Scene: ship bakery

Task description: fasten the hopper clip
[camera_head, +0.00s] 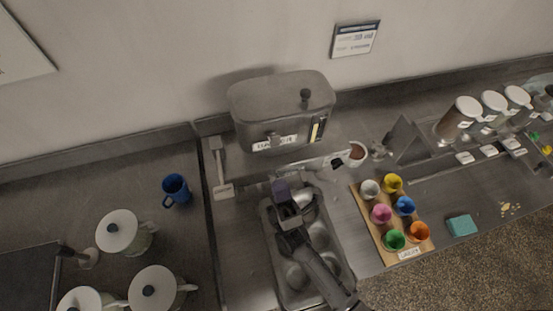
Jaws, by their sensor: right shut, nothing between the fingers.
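The hopper (281,110) is a grey box with a dark knob on its lid. It stands against the back wall, with a label and a yellow-and-black strip on its front. A small light-grey part sits at the middle of its front edge; it is too small to tell if this is the clip or how it is set. My right gripper (281,190) comes up from the bottom over a metal tray. It is shut and empty, in front of the hopper and apart from it. My left gripper is not in view.
The metal tray (266,229) holds several rounded pieces. A wooden board (372,228) with several coloured cups stands to its right. A white cup with brown content (356,154) is right of the hopper. A blue mug (175,187) and several lidded jugs (118,230) stand left.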

